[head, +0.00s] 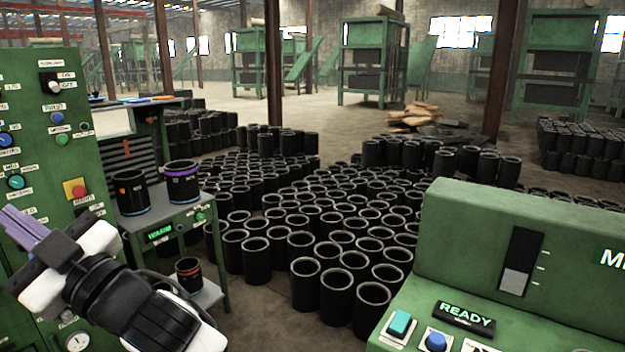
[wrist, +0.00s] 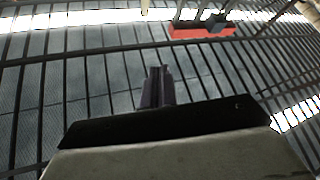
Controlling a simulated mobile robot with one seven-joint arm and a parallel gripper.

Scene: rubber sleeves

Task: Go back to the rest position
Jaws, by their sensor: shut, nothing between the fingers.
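My gripper (head: 24,224) is at the left of the head view, in front of the green control panel (head: 40,120). Its two purple-grey fingers lie together, with nothing between them, and point up and to the left. In the wrist view the closed fingers (wrist: 157,87) stand against the roof beams. The arm reaches in from the bottom left of the head view, and its lower part is cut off by the frame.
A small table (head: 160,222) right of the arm bears two black sleeves, one orange-marked (head: 131,194), one purple-banded (head: 182,182). A red-banded sleeve (head: 189,275) sits on its lower shelf. Many black sleeves (head: 305,283) cover the floor. A green machine (head: 540,250) with a READY sign stands right.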

